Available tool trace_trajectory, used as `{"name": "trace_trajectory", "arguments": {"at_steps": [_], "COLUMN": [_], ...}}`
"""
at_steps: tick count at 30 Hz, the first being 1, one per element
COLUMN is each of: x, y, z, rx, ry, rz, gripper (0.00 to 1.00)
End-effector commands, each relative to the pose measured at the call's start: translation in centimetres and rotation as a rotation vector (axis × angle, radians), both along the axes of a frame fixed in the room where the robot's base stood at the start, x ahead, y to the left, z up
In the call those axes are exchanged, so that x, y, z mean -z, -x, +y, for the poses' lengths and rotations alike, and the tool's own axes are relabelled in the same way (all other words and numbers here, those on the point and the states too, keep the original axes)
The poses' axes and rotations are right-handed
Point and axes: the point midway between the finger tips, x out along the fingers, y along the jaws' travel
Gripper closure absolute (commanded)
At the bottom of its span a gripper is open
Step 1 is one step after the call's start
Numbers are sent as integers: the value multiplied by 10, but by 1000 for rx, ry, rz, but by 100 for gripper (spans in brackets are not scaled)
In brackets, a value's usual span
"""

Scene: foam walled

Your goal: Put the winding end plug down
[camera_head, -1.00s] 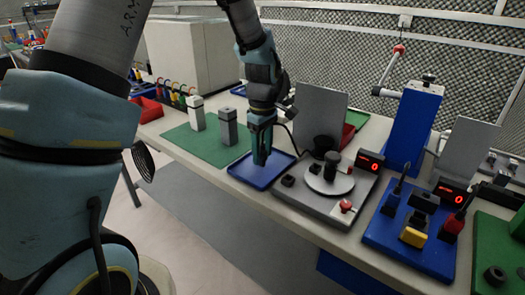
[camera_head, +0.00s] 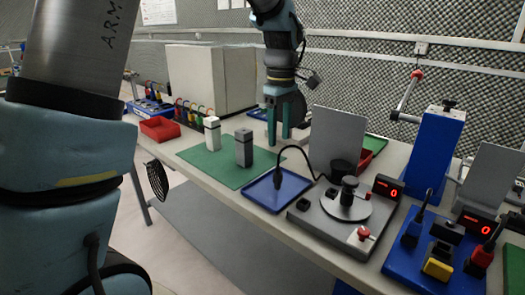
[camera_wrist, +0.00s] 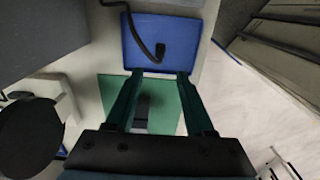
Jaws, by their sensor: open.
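The winding end plug (camera_head: 278,180) is a small black plug on a black cable. It rests on the blue tray (camera_head: 262,198); its cable arcs right to the grey winding station. In the wrist view the plug (camera_wrist: 160,49) lies near the tray's edge, beyond my fingertips and apart from them. My gripper (camera_head: 279,138) is open and empty. It hangs behind the tray, above the far part of the bench. In the wrist view my gripper (camera_wrist: 158,75) shows both fingers spread with nothing between them.
A green mat (camera_head: 215,165) left of the tray bears a white post (camera_head: 212,133) and a dark grey post (camera_head: 244,148). The grey station (camera_head: 330,225) with its upright plate stands right of the tray. A red bin (camera_head: 160,128) and a large pale box (camera_head: 210,78) stand behind.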

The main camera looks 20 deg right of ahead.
Motion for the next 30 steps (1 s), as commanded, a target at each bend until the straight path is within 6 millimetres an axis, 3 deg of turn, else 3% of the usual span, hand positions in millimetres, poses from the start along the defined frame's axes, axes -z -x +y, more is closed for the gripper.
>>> {"name": "trace_trajectory", "arguments": {"at_steps": [5,8,11,14,18,21,25,30], "x": [-2,2,11,26,47,59,70,74], "y": [0,-7,-17,-21,-4,16,38,49], "z": [2,20,67,135,225,271,305,317], "rx": [1,23,88,195,361,464,556,604], "ry": [-1,3,13,21,16,3,-16,-25], "rz": [0,-3,-16,-40,-83,-109,-130,-138], "gripper": [46,46,46,46,46,46,46,46]}}
